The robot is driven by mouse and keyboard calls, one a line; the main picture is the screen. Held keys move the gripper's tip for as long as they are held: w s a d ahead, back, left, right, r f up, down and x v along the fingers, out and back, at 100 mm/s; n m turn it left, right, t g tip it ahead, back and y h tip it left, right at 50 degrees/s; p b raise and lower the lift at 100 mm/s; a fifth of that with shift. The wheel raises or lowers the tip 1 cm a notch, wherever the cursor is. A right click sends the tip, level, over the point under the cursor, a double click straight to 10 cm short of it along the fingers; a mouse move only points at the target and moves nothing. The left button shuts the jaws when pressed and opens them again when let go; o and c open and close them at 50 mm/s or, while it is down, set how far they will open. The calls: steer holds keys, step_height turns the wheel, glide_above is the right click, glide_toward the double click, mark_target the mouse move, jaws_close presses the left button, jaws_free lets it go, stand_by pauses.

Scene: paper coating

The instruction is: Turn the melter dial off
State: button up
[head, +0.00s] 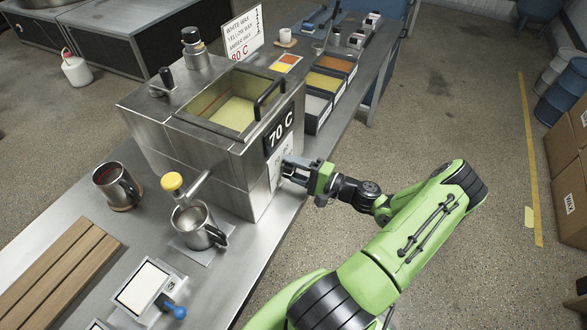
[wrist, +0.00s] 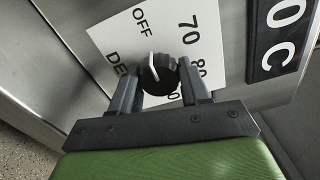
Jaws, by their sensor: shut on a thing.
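The melter (head: 215,130) is a steel box on the bench with a pale yellow bath inside. Its dial (wrist: 158,72) is a black knob with a white pointer line, on a white label plate (wrist: 110,40) marked OFF, 70, 80 and other partly hidden text. In the wrist view the pointer leans up and slightly left, between OFF and 70. My gripper (wrist: 158,88) has its two dark fingers on either side of the dial, shut on it. In the head view my gripper (head: 290,170) is at the melter's right face and hides the dial.
A black "70 C" sign (head: 279,131) is beside the label plate. Another mug (head: 117,186) and wooden slats (head: 60,270) are at left. Wax bins (head: 325,85) stand behind. Floor right of the bench is open.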

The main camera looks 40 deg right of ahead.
steer(key=o, duration=1)
steer(key=v, duration=1.5)
steer(key=shift+s+d, duration=0.1)
steer(key=shift+s, duration=0.3)
